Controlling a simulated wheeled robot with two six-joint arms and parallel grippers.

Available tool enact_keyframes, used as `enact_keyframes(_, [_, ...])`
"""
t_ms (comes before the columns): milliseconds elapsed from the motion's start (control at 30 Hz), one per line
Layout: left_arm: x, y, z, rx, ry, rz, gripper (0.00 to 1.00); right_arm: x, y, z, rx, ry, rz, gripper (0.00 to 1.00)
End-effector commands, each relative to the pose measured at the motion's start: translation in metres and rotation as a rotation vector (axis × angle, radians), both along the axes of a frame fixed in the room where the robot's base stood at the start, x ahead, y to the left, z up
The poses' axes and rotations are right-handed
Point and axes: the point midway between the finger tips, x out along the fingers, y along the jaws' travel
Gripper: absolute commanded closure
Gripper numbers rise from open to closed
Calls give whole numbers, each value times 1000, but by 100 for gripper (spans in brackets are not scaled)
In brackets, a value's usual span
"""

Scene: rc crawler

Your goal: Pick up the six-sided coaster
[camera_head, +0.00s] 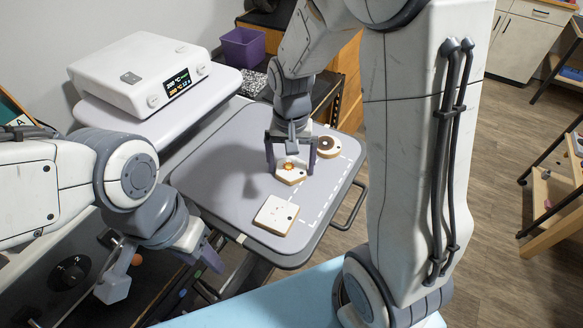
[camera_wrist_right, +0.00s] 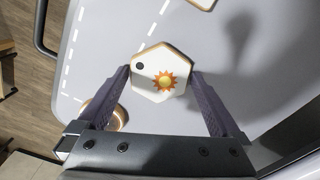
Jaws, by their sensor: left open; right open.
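The six-sided coaster (camera_head: 291,177) lies on the grey tray top in the head view. It is white with a wooden edge, an orange sun picture and a dark round spot. In the right wrist view the coaster (camera_wrist_right: 149,84) sits between the fingertips of my right gripper (camera_wrist_right: 161,73). That gripper (camera_head: 290,160) is open and points down over the coaster, with one finger on each side. I cannot tell whether the fingers touch it. My left gripper (camera_head: 163,275) is open and empty at the lower left, away from the coaster.
A square white coaster (camera_head: 276,214) lies nearer the front of the tray top (camera_head: 222,165). A white device with a display (camera_head: 140,75) stands at the back left. The tray's left part is clear.

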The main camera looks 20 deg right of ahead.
Motion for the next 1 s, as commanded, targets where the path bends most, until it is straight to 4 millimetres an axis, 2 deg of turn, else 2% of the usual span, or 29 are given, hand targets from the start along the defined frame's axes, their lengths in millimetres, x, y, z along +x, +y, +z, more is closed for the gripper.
enact_keyframes(67, [0,0,0,0,0,0,50,0,-1,0,0,0,-2,0])
enact_keyframes(167, [0,0,0,0,0,0,50,0,-1,0,0,0,-2,34])
enact_keyframes(233, [0,0,0,0,0,0,50,0,-1,0,0,0,-2,61])
enact_keyframes(267, [0,0,0,0,0,0,50,0,-1,0,0,0,-2,65])
enact_keyframes(533, [0,0,0,0,0,0,50,0,-1,2,0,-1,-1,66])
enact_keyframes(667, [0,0,-2,0,0,0,50,1,-1,9,0,-4,-1,66])
enact_keyframes(867, [0,0,-8,0,0,0,50,2,-1,39,1,-10,-1,66])
enact_keyframes(1000, [0,0,-14,0,0,-1,50,-21,-16,55,0,-7,-6,66])
